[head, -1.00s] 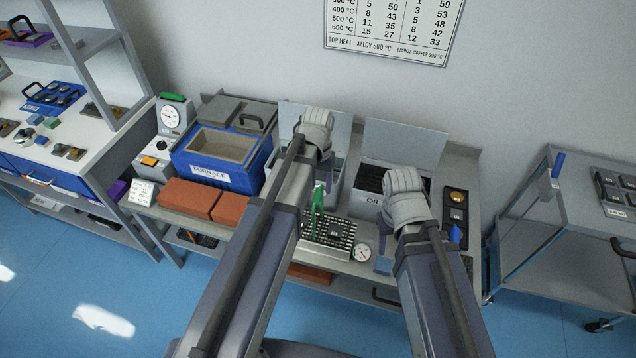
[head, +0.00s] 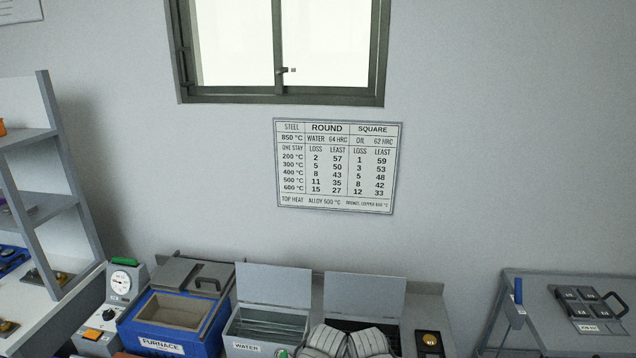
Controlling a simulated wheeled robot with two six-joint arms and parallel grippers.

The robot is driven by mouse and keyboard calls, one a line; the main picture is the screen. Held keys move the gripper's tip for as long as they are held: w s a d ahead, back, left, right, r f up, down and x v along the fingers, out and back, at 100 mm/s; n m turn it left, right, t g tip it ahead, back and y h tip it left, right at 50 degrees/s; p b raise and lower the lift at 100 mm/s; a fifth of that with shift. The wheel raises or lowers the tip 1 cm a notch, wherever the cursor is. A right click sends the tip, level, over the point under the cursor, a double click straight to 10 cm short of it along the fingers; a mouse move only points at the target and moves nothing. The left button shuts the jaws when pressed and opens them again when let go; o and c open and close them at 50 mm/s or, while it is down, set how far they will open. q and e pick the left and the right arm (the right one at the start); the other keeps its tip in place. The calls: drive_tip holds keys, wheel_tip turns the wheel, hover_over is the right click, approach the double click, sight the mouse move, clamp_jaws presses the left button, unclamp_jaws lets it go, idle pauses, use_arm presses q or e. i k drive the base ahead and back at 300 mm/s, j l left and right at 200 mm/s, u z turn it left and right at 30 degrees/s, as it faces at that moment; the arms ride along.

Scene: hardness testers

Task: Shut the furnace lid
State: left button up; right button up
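The blue furnace (head: 160,347) stands on the bench at the lower left, with a front label reading FURNACE. Its top opening shows a beige inner chamber (head: 172,309), uncovered. The grey furnace lid (head: 178,272) with a dark handle lies behind the opening, clear of it. My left gripper (head: 325,341) and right gripper (head: 369,343) show as pale ribbed shapes close together at the bottom edge, in front of the oil tank and right of the furnace. Their fingertips are not visible, so I cannot see whether they are open or hold anything.
A water tank (head: 262,347) with a raised lid (head: 274,278) stands right of the furnace. The oil tank's lid (head: 364,295) is also raised. A gauge unit (head: 121,282) stands left of the furnace. A cart (head: 540,282) is at the right. A chart (head: 337,165) hangs on the wall.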

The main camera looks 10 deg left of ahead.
sight(193, 272)
drive_tip(key=i+j, duration=0.15)
drive_tip(key=j, duration=0.15)
drive_tip(key=i+j, duration=0.15)
drive_tip(key=j, duration=0.2)
drive_tip(key=i+j+z, duration=0.1)
drive_tip(key=j, duration=0.2)
drive_tip(key=i+j, duration=0.2)
drive_tip(key=j, duration=0.15)
drive_tip(key=i+j+z, duration=0.1)
drive_tip(key=j, duration=0.25)
